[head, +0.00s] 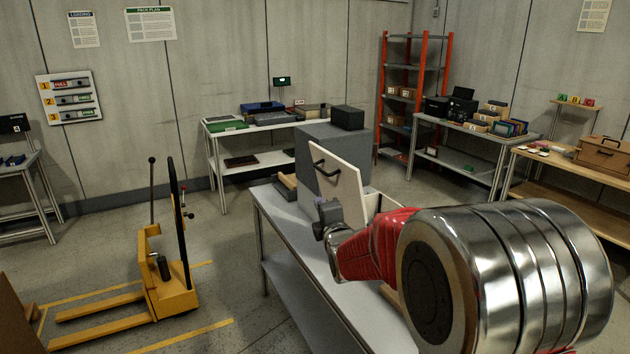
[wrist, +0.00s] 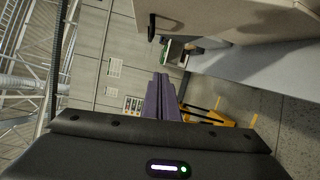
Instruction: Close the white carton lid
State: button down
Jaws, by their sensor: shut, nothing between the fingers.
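The white carton lid (head: 338,178) is a pale panel with a black handle, standing raised and tilted above the grey table. White carton walls (head: 376,204) show just right of it, partly hidden by my arm. In the wrist view a pale panel, which looks like the lid (wrist: 230,18), crosses the top, with a dark handle at its left end. My gripper (head: 322,215) is in front of the lid's lower part in the head view; whether it touches the lid I cannot tell. Its purple fingers (wrist: 160,82) are together and empty, below and apart from the panel in the wrist view.
The grey table (head: 330,290) carries a large grey box (head: 325,140) behind the lid. A yellow pallet truck (head: 165,275) stands on the floor to the left. Shelved benches line the back and right. Floor between truck and table is clear.

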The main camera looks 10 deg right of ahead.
jog(key=w+n, duration=0.1)
jog(key=w+f+n+t, duration=0.1)
jog(key=w+n+t, duration=0.1)
jog(key=shift+w+a+f+n+y, duration=0.3)
jog(key=shift+w+a+f, duration=0.05)
jog(key=shift+w, duration=0.1)
jog(key=w+d+r, duration=0.2)
jog(key=w, duration=0.8)
jog(key=shift+w+d+r, duration=0.35)
jog(key=shift+r, duration=0.05)
